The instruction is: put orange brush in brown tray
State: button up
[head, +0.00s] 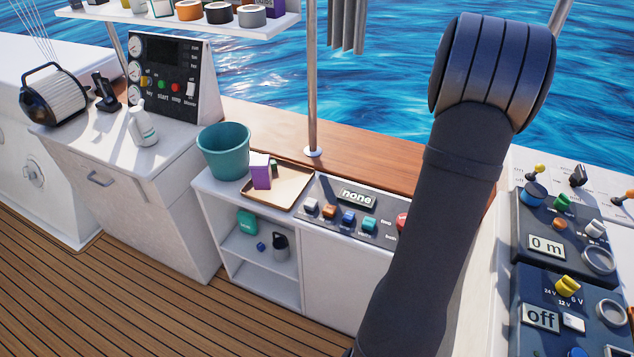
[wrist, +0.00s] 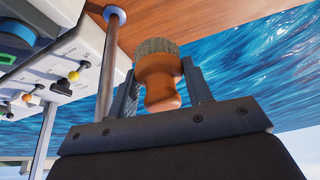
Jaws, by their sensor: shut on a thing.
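The orange brush (wrist: 162,92) shows in the wrist view, with a rounded orange handle and grey-brown bristles pointing away from the gripper. My gripper (wrist: 163,68) is shut on it, one finger on each side of the handle. In the head view my arm is raised at the right; the gripper and the brush are not visible there. The brown tray (head: 291,196) lies on the white counter, left of the panel reading "none". A purple and white box (head: 261,174) and a small dark green item stand at its back left.
A teal bucket (head: 224,152) stands just left of the tray. The switch panel (head: 349,212) borders the tray's right. A shelf (head: 190,17) hangs at upper left.

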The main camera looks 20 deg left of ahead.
jog(key=s+a+n+y, duration=0.15)
jog(key=s+a, duration=0.35)
jog(key=a, duration=0.6)
jog(key=s+a+n, duration=0.3)
jog(key=s+a, duration=0.3)
jog(key=a, duration=0.5)
jog(key=s+a+n+y, duration=0.15)
jog(key=s+a, duration=0.35)
jog(key=a, duration=0.6)
notch_tip(320, 180, down, 19)
jog(key=shift+h, duration=0.3)
jog(key=a+f, duration=0.2)
jog(key=a, duration=0.2)
jog(key=s+a+f, duration=0.1)
jog(key=a+f, duration=0.1)
jog(key=a, duration=0.1)
jog(key=s+a+f, duration=0.1)
jog(key=a+f, duration=0.2)
jog(key=a, duration=0.1)
jog(key=shift+a, duration=0.35)
jog(key=shift+f, duration=2.05)
jog(key=shift+f, duration=0.1)
jog(key=o, duration=1)
